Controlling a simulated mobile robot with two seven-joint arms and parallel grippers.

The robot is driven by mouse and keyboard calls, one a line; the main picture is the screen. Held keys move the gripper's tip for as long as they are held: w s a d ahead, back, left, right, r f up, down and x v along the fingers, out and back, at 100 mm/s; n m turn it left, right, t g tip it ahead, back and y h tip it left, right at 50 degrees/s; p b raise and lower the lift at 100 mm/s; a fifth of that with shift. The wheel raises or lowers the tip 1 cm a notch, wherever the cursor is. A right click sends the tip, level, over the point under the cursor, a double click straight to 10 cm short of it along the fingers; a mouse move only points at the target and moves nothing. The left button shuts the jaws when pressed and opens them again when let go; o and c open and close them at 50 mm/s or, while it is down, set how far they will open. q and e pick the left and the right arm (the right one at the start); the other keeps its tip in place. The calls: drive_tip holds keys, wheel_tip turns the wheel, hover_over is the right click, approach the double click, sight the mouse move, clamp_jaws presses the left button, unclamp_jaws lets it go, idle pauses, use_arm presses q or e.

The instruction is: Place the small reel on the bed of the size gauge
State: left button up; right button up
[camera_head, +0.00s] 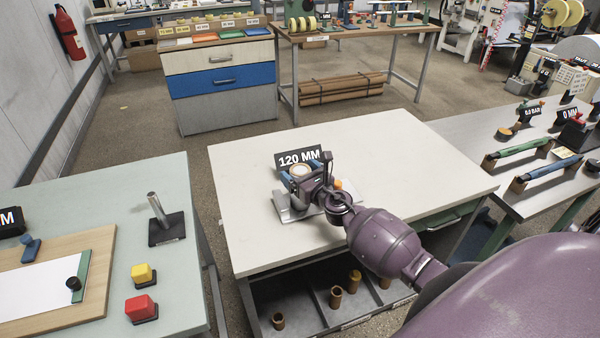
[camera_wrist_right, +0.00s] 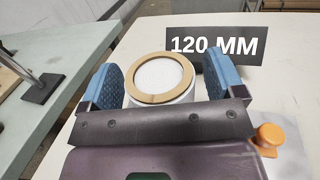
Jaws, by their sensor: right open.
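The small reel (camera_head: 300,169) is white with a tan ring round its end face. In the right wrist view the small reel (camera_wrist_right: 160,76) sits upright between the two blue fingers of my right gripper (camera_wrist_right: 163,85). The fingers are spread, with a clear gap on the right side of the reel. In the head view my right gripper (camera_head: 301,174) is over the size gauge (camera_head: 291,208), a grey metal plate with an orange knob, beside a 120 MM sign. The gripper hides most of the gauge bed and the reel's underside. My left gripper is not in view.
The gauge stands on a pale table (camera_head: 260,246) with clear top around it and several brown cores on the shelf below. The 120 MM sign (camera_wrist_right: 214,45) is just behind the reel. A bench (camera_head: 187,245) with red and yellow buttons is at left, another with rollers at right.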

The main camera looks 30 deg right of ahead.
drive_tip(key=shift+r, duration=0.2)
drive_tip(key=s, duration=1.2)
drive_tip(key=s+a+f+m+g, duration=0.2)
drive_tip(key=s+m, duration=0.4)
drive_tip(key=m, duration=0.5)
drive_tip(key=s+a+f+m+g, duration=0.2)
drive_tip(key=s+a+f+m, duration=0.3)
drive_tip(key=m, duration=0.7)
drive_tip(key=s+a+f+m+g, duration=0.2)
drive_tip(key=s+f+m, duration=0.4)
drive_tip(key=m, duration=0.6)
drive_tip(key=shift+s+a+f+h, duration=0.3)
drive_tip(key=shift+s+a+f, duration=0.1)
drive_tip(key=shift+a, duration=0.25)
